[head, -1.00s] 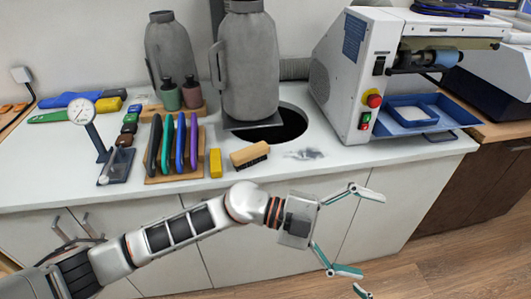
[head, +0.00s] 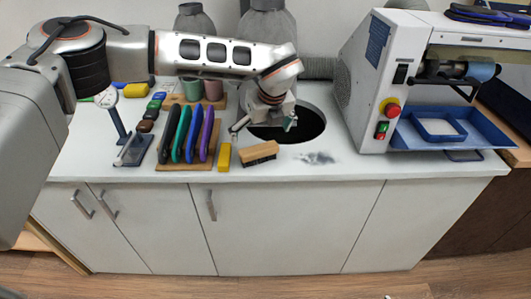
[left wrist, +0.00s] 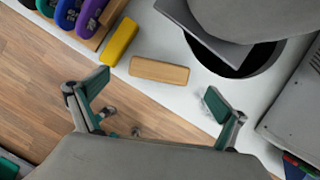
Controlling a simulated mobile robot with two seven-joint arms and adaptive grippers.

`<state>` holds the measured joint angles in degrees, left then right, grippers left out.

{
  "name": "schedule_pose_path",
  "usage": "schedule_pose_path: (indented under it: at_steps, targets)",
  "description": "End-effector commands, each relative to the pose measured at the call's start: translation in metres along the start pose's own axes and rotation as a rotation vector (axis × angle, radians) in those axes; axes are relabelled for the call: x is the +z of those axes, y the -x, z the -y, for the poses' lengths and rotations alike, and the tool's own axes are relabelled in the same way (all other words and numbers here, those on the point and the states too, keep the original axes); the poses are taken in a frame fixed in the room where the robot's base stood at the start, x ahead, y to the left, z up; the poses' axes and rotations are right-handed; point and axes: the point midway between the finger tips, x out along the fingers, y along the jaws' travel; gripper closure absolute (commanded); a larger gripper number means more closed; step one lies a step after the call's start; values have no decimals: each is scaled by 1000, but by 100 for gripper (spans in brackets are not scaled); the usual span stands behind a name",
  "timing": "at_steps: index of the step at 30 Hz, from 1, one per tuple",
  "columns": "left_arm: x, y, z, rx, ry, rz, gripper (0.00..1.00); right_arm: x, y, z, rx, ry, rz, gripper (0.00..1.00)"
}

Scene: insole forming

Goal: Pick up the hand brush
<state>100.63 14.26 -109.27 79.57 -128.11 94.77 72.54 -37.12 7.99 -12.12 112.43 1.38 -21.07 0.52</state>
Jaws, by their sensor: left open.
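The hand brush (head: 259,153) lies on the white counter near its front edge, with a wooden top and dark bristles. In the left wrist view its plain wooden back (left wrist: 160,70) shows, just beyond the fingers. My left gripper (head: 262,125) is open and empty, above and slightly behind the brush in the head view. In the left wrist view its spread teal fingertips (left wrist: 155,93) lie to either side of the brush's near side, apart from it. Of my right gripper, at most a tiny piece shows at the head view's bottom edge.
A yellow block (head: 224,157) stands close left of the brush, beside a rack of coloured insoles (head: 170,165). A round dark hole (head: 300,132) is behind it, with grey canisters (head: 268,20). A machine (head: 365,80) stands right. Grey dust (head: 318,157) marks otherwise clear counter.

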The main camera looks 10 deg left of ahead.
Motion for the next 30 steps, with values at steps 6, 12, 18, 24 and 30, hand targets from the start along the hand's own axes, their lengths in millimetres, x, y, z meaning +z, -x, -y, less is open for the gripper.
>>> schedule_pose_path:
  at_steps: [6,12,18,24,30]
  targets:
    - [-1,-22,0,2,0,-1,0,-2,1,0,0,0,-1,0]
    - [-6,-44,1,2,-3,-3,0,-8,5,-1,0,0,-2,0]
    - [-7,-70,2,0,-2,-2,0,-12,7,-1,-1,0,-2,0]
    - [-7,-76,2,-1,-3,-2,0,-12,7,-1,-1,0,-2,0]
    - [-8,-76,3,-1,-3,-2,23,-12,7,-1,-1,0,-2,0]
